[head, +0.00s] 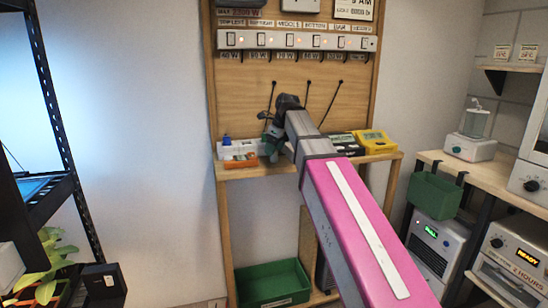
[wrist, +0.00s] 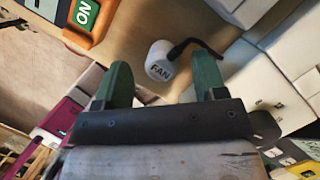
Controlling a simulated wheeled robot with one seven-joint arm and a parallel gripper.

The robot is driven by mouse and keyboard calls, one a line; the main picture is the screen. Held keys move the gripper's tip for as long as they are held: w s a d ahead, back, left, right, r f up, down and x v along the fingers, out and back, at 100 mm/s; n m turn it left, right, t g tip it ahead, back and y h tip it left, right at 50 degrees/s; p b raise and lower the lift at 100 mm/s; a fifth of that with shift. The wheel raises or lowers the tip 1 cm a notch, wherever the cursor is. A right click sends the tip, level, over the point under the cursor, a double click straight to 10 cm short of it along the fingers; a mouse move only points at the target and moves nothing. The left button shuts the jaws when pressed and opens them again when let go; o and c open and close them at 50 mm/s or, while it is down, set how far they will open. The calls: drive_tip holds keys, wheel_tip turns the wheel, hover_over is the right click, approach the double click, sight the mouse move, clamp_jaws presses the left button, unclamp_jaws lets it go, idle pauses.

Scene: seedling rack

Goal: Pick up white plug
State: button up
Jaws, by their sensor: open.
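The white plug (wrist: 158,68) is a small white cylinder marked FAN in the wrist view, with a black cord running off to the right. It lies on a wooden surface. My gripper (wrist: 162,64) has two green fingers standing apart, one to each side of the plug in the picture; neither visibly touches it. I cannot tell how far beyond the fingertips the plug is. In the head view my gripper (head: 272,140) is over the wooden shelf, and the plug cannot be made out there, perhaps hidden by my arm.
The shelf (head: 232,173) holds a white box (head: 232,147) and an orange device (head: 240,161) on the left, and a yellow meter (head: 376,140) on the right. A power strip (head: 297,41) with several switches is on the board above. A green bin (head: 270,288) stands below.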

drive_tip(key=x, duration=0.3)
drive_tip(key=shift+f, duration=0.15)
drive_tip(key=shift+c, duration=0.4)
drive_tip(key=c, duration=1)
drive_tip(key=shift+o, duration=0.2)
